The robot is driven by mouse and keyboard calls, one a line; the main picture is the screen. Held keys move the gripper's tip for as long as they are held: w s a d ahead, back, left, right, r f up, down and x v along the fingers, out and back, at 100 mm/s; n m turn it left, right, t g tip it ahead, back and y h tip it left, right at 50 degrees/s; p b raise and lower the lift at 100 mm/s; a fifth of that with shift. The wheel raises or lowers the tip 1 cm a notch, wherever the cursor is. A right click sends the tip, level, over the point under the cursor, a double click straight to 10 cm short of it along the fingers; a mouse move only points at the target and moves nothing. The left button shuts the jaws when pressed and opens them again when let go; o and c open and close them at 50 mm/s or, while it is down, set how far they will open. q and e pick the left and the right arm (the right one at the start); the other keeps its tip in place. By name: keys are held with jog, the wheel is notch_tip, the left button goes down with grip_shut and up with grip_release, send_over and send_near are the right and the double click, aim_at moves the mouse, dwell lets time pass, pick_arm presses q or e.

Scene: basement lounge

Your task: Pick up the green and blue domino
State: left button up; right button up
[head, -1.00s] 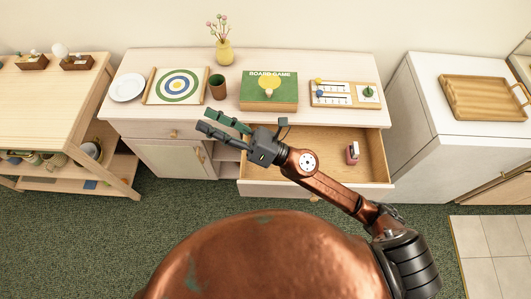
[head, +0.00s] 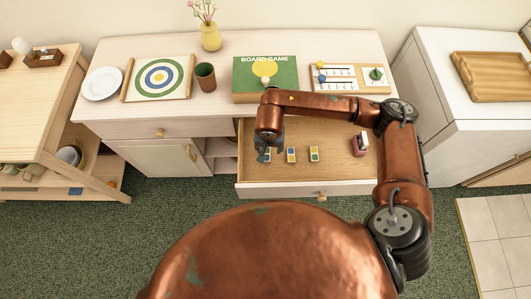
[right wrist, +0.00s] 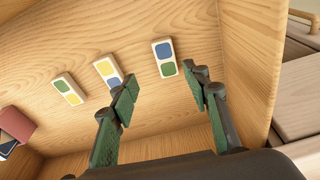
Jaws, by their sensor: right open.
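The green and blue domino (right wrist: 164,58) lies flat in the open drawer, blue half towards the top of the right wrist view. My right gripper (right wrist: 160,79) is open and empty. Its fingertips are apart on either side of and just short of this domino in that view. In the head view, my right gripper (head: 268,149) points down into the left part of the drawer and largely hides the domino there. A yellow and blue domino (right wrist: 108,70) and a green and yellow domino (right wrist: 68,88) lie beside it in a row. My left gripper is out of view.
The drawer wall (right wrist: 248,70) stands close to the right finger. A pinkish-red object (head: 361,143) sits at the drawer's right side. Above, the cabinet top holds a board game box (head: 265,85), a brown cup (head: 205,77) and a bead board (head: 345,78).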

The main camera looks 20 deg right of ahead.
aim_at(267, 154)
jog(key=f, duration=0.2)
jog(key=w+f+b, duration=0.1)
jog(key=f, duration=0.4)
jog(key=shift+w+a+f, duration=0.1)
jog(key=shift+w+a, duration=0.1)
jog(key=shift+w, duration=0.15)
jog(key=shift+c, duration=0.2)
jog(key=c, duration=1)
